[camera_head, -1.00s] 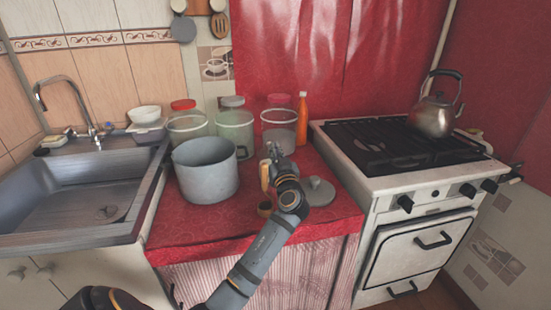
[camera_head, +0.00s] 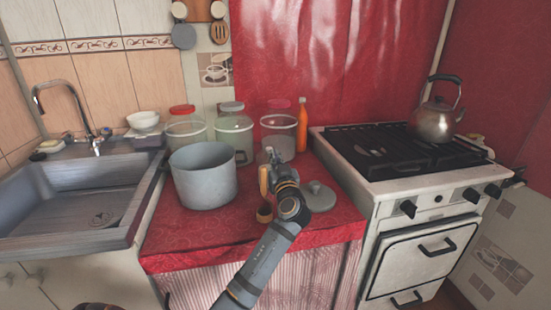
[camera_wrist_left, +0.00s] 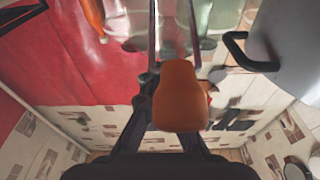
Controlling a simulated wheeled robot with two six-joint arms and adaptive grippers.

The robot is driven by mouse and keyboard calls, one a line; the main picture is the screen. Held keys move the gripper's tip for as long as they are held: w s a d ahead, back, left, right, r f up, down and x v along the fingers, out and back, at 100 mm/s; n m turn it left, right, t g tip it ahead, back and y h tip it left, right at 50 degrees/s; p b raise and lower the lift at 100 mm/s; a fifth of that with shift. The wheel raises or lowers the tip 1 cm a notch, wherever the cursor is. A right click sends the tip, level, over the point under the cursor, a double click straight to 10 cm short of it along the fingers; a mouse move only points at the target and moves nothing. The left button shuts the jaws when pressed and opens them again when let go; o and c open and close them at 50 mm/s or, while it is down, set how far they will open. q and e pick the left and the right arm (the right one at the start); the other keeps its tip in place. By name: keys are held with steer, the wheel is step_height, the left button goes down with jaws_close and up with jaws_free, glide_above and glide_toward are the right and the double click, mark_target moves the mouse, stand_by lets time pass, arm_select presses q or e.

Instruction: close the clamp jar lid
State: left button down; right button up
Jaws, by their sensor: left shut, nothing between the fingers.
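Three clear glass jars stand in a row at the back of the red counter: left jar (camera_head: 187,132), middle jar (camera_head: 234,136), right jar (camera_head: 279,136). A red lid (camera_head: 182,109), a grey lid (camera_head: 232,106) and a pink lid (camera_head: 279,104) show above and behind their rims; I cannot tell how each is attached. My left gripper (camera_head: 270,154) is shut and empty, just in front of the right jar; contact is unclear. Its fingers (camera_wrist_left: 173,30) point towards the blurred jars in the wrist view. My right gripper is out of view.
An orange-brown wooden item (camera_head: 264,180) stands beside my left gripper. A grey pot (camera_head: 204,180) is to its left, a round grey lid (camera_head: 319,196) to its right. An orange bottle (camera_head: 302,125) stands at the back. The stove (camera_head: 400,155) bounds the right side.

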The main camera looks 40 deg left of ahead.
arm_select(q)
step_height(320, 180, up, 10)
stand_by(0.4)
